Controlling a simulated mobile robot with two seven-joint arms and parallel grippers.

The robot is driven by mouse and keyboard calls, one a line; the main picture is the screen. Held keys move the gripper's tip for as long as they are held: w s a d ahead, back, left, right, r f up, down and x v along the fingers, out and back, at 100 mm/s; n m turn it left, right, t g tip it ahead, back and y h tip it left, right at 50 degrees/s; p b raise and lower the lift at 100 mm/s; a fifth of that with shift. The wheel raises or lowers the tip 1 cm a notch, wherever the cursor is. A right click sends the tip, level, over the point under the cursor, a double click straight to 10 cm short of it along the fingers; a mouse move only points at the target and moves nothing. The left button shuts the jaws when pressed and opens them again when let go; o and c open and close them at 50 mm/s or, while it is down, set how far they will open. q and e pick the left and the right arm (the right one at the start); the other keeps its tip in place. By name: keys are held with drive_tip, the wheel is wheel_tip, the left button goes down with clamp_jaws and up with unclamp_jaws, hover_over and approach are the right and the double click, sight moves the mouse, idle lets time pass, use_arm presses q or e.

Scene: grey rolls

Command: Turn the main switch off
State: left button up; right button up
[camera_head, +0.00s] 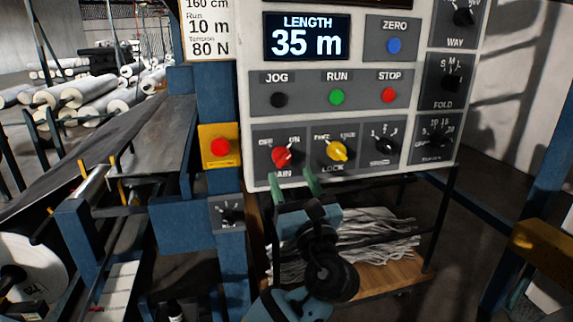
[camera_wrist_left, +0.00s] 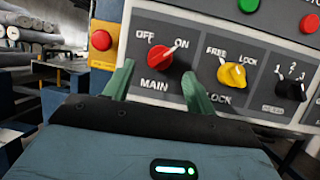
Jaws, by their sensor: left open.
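The main switch (camera_head: 282,157) is a red rotary knob on the lower left of the control panel, labelled MAIN with OFF at left and ON at right. In the left wrist view, the knob (camera_wrist_left: 158,60) has its white pointer tilted up and right toward ON. My left gripper (camera_head: 291,179) is open just below the switch in the head view, its two green fingers pointing up at the panel. In the left wrist view the fingers stand on either side of the knob, with nothing held. Whether they touch it is unclear. My right gripper is not in view.
A yellow lock knob (camera_head: 338,150) sits right of the switch. A red button on a yellow plate (camera_head: 220,146) is to the left. JOG, RUN and STOP buttons are above. Below the panel is a wooden shelf (camera_head: 395,272) with grey strands.

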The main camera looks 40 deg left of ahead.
sight(285, 163)
use_arm(q)
drive_tip(key=x, duration=0.4)
drive_tip(key=shift+w+a+r, duration=0.15)
drive_tip(key=shift+w+a, duration=0.1)
drive_tip(key=shift+a, duration=0.05)
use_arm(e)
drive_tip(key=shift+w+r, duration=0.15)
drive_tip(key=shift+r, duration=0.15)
use_arm(q)
drive_tip(key=c, duration=1)
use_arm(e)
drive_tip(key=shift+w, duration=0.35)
